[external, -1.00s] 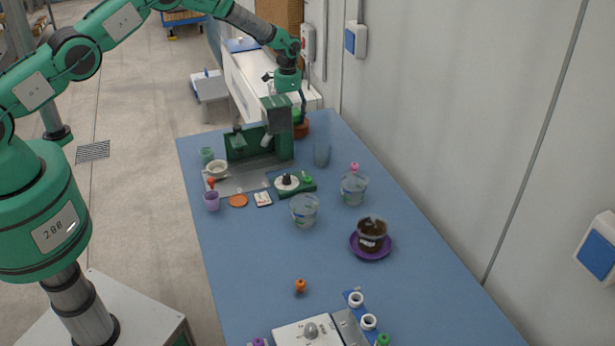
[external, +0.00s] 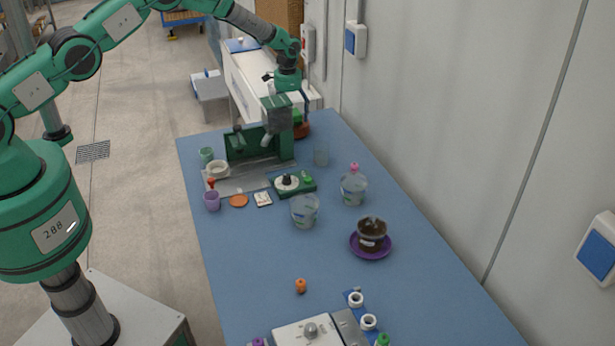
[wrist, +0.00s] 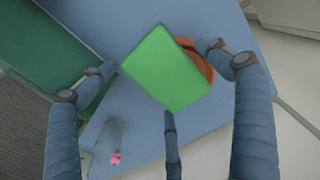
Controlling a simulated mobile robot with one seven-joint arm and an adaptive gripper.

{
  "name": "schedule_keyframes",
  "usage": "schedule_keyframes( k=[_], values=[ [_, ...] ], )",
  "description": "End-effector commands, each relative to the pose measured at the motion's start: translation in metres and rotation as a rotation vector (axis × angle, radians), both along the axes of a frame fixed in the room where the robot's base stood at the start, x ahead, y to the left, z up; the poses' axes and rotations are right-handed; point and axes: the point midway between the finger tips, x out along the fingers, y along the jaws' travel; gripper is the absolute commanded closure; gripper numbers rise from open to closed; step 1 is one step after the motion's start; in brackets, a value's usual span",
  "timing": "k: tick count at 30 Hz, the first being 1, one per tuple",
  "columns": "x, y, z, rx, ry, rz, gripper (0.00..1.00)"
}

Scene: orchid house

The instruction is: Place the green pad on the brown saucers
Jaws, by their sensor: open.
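The green pad (wrist: 167,68) lies between the spread fingers of my gripper (wrist: 160,82) in the wrist view. It overlaps the brown saucers (wrist: 204,66), whose rim shows past its right and upper edges. In the external view the pad (external: 297,114) is a small green patch just above the saucers (external: 302,131) at the table's far end, partly hidden behind a green stand. My gripper (external: 297,100) is open there, over the pad. The fingers look clear of the pad's sides. I cannot tell whether the pad rests flat on the saucers.
The green stand (external: 258,142) is close to the left of the saucers. A clear cup (external: 321,156) stands nearer the camera. A clear pot with a pink knob (external: 354,188) and a dark pot on a purple saucer (external: 371,250) stand farther down the blue table. The wall runs along the right.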

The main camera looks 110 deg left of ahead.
Motion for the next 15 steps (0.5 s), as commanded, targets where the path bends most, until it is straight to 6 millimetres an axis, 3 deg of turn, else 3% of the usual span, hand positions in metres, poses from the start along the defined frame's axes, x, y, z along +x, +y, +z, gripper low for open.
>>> schedule_keyframes(
  k=[8,15],
  values=[
    [0.0,0.001,0.024,0.002,-0.001,0.0,0.1],
    [0.001,0.001,0.059,0.003,-0.001,0.0,0.1]
  ],
)
